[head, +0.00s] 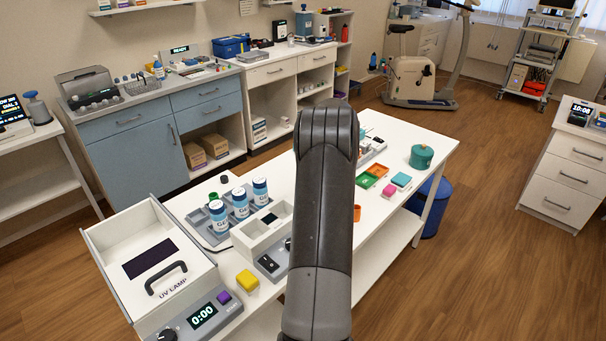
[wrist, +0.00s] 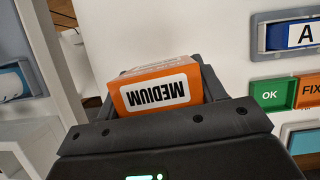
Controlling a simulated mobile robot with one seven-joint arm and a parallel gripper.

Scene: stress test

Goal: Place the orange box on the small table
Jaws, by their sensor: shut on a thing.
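An orange box (wrist: 156,92) with a white label reading "MEDIUM" upside down sits between my gripper's (wrist: 158,82) dark fingers in the wrist view. The gripper is shut on it. In the head view my arm hides the gripper; a small orange patch (head: 357,213) shows beside the arm, and I cannot tell whether it is this box. A long white table (head: 380,216) with a lower shelf stands under my arm. I cannot tell which surface is the small table.
A UV lamp box (head: 150,262), white-blue bottles (head: 219,216) in a grey rack, a yellow block (head: 247,281) and a teal pot (head: 421,156) crowd the white table. A blue bin (head: 432,208) stands beside the table.

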